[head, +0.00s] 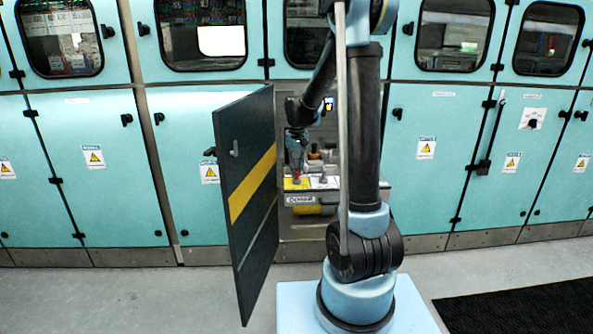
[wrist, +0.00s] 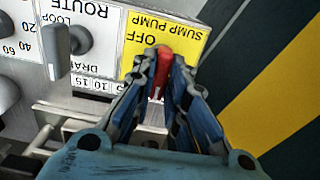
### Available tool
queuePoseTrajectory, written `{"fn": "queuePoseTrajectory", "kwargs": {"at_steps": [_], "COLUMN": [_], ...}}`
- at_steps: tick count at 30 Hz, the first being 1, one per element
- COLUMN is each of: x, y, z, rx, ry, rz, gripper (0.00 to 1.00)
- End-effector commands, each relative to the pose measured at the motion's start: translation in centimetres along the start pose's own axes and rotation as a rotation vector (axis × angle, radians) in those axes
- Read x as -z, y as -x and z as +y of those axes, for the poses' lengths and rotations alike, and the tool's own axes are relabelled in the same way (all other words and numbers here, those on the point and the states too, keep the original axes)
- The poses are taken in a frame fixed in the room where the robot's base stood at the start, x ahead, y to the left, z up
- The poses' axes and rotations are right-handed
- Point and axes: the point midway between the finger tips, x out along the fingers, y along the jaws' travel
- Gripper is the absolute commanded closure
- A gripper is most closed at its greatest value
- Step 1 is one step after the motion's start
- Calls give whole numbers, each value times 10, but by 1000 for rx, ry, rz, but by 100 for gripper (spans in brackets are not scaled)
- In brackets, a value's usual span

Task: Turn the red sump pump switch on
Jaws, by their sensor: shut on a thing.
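The red sump pump switch (wrist: 161,62) is on a panel with a yellow label (wrist: 190,42) in the wrist view. The label reads SUMP PUMP and OFF, upside down in this view. My gripper (wrist: 160,78) is shut on the switch, with a blue finger on each side of it. The fingers hide the sides and lower part of the switch and some of the label. In the head view my gripper (head: 297,160) is down at the yellow part of the panel (head: 297,184), inside the open cabinet; the switch is tiny there.
A grey knob marked LOOP and ROUTE (wrist: 65,45) stands left of the switch in the wrist view. The dark cabinet door (head: 245,190) with a yellow stripe stands open left of my arm. Closed blue cabinets (head: 100,170) line the wall; the grey floor (head: 130,300) is clear at left.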

Motion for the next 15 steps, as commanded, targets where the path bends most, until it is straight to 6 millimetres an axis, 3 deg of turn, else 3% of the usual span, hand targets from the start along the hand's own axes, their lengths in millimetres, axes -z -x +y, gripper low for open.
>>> {"fn": "queuePoseTrajectory", "kwargs": {"at_steps": [7,8,10,15], "x": [1,1,1,0], "y": [0,0,0,0], "z": [0,0,0,0], "rx": [0,0,0,0], "ry": [0,0,0,0], "rz": [2,2,1,1], "gripper": [100,80,67,67]}}
